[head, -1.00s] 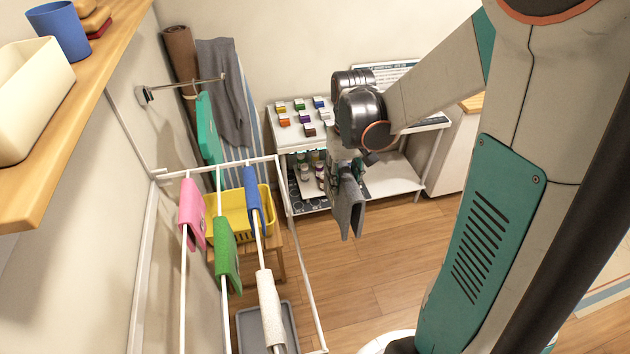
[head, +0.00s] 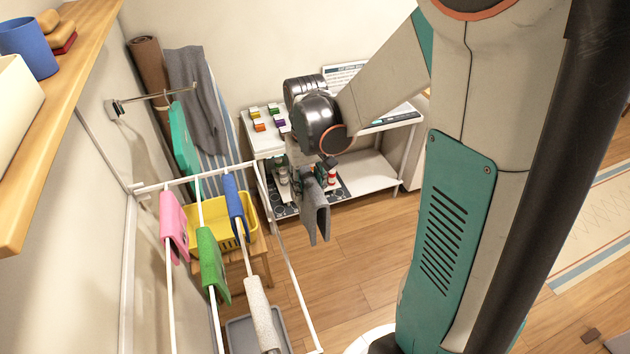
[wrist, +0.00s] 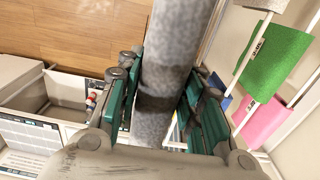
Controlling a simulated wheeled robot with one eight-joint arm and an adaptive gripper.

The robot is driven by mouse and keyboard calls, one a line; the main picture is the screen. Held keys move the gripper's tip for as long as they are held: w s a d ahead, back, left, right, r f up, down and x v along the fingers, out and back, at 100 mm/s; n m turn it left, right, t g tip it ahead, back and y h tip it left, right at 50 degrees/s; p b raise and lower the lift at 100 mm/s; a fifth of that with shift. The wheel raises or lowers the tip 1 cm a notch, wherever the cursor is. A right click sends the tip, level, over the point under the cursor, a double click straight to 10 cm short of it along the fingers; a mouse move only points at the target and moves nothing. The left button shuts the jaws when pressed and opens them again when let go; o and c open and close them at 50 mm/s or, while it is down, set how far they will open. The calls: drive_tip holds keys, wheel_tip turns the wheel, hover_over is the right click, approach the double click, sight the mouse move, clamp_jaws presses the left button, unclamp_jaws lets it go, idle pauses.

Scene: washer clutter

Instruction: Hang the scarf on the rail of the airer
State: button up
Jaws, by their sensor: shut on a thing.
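My gripper (head: 308,176) is shut on a grey speckled scarf (head: 316,218), which hangs folded below it, clear of the floor. In the wrist view the scarf (wrist: 172,50) runs between the green-padded fingers (wrist: 155,105). The white airer (head: 283,240) stands to the left of my gripper, apart from the scarf. Its rails carry a pink cloth (head: 173,225), a green cloth (head: 211,265), a blue cloth (head: 235,205) and an off-white cloth (head: 262,315). The green cloth (wrist: 275,58) and pink cloth (wrist: 265,120) also show in the wrist view.
A white shelf cart (head: 365,180) with small goods stands behind my gripper. A yellow basket (head: 215,222) on a wooden stool is behind the airer. A wooden shelf (head: 75,80) juts in at left. Open floor lies right of the airer.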

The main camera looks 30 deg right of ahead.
drive_tip(key=p, duration=0.1)
approach(280, 237)
drive_tip(key=shift+w+f+b, duration=0.2)
drive_tip(key=shift+f+b, duration=1.35)
drive_tip(key=shift+b, duration=0.15)
drive_tip(key=shift+w+f+b, duration=0.2)
drive_tip(key=shift+f+b, duration=1.3)
drive_tip(key=shift+b, duration=0.15)
drive_tip(key=shift+w+f+b, duration=0.2)
drive_tip(key=shift+f+b, duration=1.35)
drive_tip(key=shift+b, duration=0.15)
drive_tip(key=shift+s+f+b, duration=0.5)
drive_tip(key=shift+f+b, duration=0.3)
drive_tip(key=shift+b, duration=0.2)
drive_tip(key=o, duration=1.1)
drive_tip(key=shift+o, duration=0.2)
drive_tip(key=shift+r, duration=0.1)
